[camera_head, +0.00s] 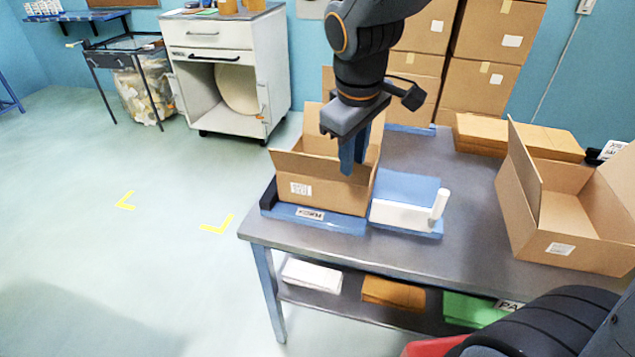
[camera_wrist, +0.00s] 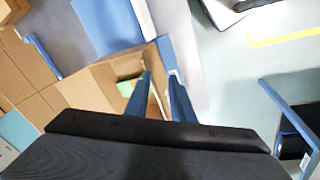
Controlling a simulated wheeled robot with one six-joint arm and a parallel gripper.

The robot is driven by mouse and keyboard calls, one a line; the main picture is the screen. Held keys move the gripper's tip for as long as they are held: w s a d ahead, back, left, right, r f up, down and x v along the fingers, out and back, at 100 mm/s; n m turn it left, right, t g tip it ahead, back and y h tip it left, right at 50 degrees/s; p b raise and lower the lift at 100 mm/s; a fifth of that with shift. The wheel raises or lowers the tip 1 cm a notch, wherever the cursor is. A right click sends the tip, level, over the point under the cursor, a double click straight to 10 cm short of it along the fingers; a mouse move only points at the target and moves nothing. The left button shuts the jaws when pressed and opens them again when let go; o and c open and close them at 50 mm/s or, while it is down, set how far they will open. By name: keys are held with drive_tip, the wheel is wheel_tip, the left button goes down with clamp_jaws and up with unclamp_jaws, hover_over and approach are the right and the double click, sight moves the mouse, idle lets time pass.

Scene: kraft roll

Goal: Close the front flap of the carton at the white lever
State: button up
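The open carton (camera_head: 335,198) stands on a blue base at the left end of the table, beside a blue-and-white box with a white lever (camera_head: 439,204). Its front flap (camera_head: 300,165) is up along the front edge, not folded over the opening; its exact tilt is hard to tell. A back flap (camera_head: 318,125) stands upright. My gripper (camera_head: 352,168) points down over the carton's right part, its blue fingertips around rim height. In the wrist view my gripper's fingers (camera_wrist: 160,78) are apart over the carton (camera_wrist: 100,85), with a gap between them. I cannot tell whether they touch cardboard.
A second open carton (camera_head: 570,210) stands at the table's right end, with flat cardboard (camera_head: 520,137) behind it. Stacked boxes (camera_head: 483,80) stand behind the table. The table top (camera_head: 465,240) is clear between the lever box and the second carton.

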sight(321, 178)
drive_tip(key=w+a+n+b, duration=0.1)
drive_tip(key=a+b, duration=0.1)
drive_tip(key=w+a+n+b, duration=0.1)
drive_tip(key=a+n+b, duration=0.1)
drive_tip(key=w+a+n+t+b, duration=0.1)
drive_tip(key=w+a+n+b, duration=0.1)
drive_tip(key=shift+w+a+f+h, duration=0.1)
drive_tip(key=shift+a+f+h, duration=0.1)
drive_tip(key=shift+a+h, duration=0.15)
drive_tip(key=shift+x, duration=3.8)
clamp_jaws()
